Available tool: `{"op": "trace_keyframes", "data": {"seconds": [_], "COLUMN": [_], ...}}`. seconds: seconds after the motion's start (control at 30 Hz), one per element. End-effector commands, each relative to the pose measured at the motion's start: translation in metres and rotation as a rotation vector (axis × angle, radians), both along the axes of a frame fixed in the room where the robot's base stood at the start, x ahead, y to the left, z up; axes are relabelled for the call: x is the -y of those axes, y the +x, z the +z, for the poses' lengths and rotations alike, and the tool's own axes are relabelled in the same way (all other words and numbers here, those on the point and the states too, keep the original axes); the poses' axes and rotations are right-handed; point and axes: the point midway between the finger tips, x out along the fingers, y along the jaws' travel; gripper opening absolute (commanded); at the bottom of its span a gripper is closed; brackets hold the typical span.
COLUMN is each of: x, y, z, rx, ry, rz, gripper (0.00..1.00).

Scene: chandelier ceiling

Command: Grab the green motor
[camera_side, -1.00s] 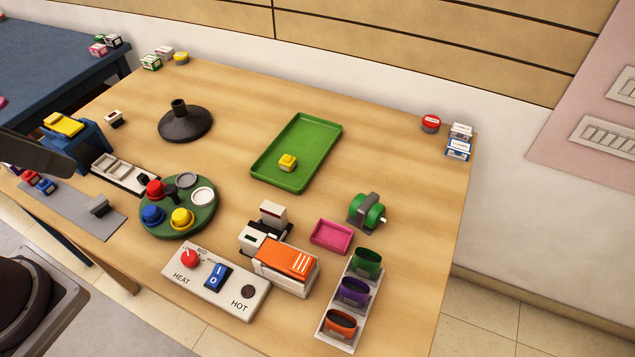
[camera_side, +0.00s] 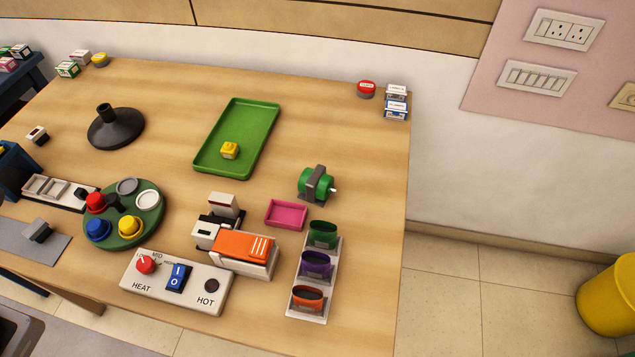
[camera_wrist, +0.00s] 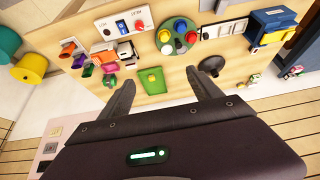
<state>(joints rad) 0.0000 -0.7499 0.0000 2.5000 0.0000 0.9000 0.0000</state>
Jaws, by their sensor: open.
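The green motor (camera_side: 315,184) sits on the wooden table toward its right side in the side view. It has a grey bracket around its middle and a short pale shaft pointing right. In the wrist view, a small greenish shape by the left finger may be the motor, but it is too small to be sure. My gripper (camera_wrist: 159,76) shows in the wrist view with its two dark fingers wide apart and nothing between them. It is well above the table and apart from the motor. The side view does not show my gripper.
Near the motor are a pink tray (camera_side: 286,227), a rack of coloured cups (camera_side: 330,273) and an orange-topped device (camera_side: 244,247). A green tray (camera_side: 262,125) with a yellow block (camera_side: 230,150) lies to the left. The table right of the motor is clear.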

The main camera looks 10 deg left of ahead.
Motion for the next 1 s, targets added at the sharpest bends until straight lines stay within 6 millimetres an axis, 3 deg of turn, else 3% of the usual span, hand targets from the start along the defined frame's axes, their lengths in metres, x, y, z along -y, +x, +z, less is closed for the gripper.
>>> {"op": "trace_keyframes", "data": {"seconds": [0.37,0.47,0.57,0.67,0.77,0.87,1.0], "x": [0.004,0.026,0.063,0.103,0.144,0.184,0.233], "y": [0.007,0.037,0.091,0.149,0.205,0.254,0.303], "z": [0.003,0.013,0.018,0.006,-0.024,-0.071,-0.158], "rx": [-0.02,-0.113,-0.263,-0.427,-0.598,-0.776,-1.018], "ry": [-0.024,-0.136,-0.305,-0.467,-0.614,-0.745,-0.901], "rz": [0.01,0.057,0.148,0.258,0.387,0.53,0.756], "gripper": [0.82,0.82,0.82,0.82,0.82,0.82,0.82]}}
